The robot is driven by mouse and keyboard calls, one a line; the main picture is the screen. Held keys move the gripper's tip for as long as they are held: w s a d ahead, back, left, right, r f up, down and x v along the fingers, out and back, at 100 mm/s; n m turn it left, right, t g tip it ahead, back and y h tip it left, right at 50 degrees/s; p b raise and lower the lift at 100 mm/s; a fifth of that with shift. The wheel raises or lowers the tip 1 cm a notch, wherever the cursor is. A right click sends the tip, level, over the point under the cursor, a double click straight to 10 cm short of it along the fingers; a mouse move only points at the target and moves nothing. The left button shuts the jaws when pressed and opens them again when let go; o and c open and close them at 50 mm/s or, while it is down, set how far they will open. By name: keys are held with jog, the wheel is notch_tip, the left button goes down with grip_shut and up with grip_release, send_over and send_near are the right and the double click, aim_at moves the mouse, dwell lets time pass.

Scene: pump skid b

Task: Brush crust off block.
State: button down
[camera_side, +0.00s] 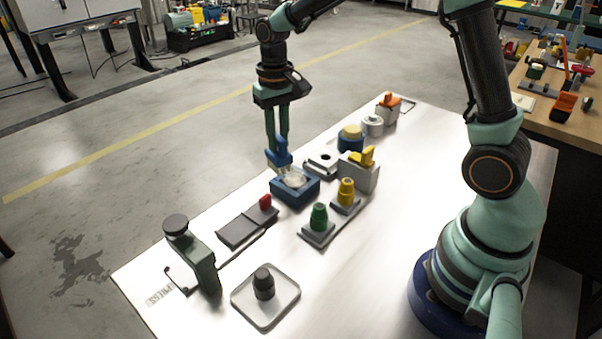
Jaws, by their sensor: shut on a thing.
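My gripper (278,137) points down near the middle of the table, with its long fingers shut on a blue brush (280,154). The brush's lower end is at the back left edge of the blue block (296,192). I cannot tell whether it touches the block. Pale, whitish crust (295,179) shows on the block's top.
A grey fitting with a yellow handle (361,158) stands right of the block. Green (319,216) and yellow (346,191) knobs stand on grey bases in front. A dark plate with a red piece (265,202) lies left. A tray (266,309) holds a dark knob.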

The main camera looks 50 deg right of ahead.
jog(key=shift+r, duration=1.25)
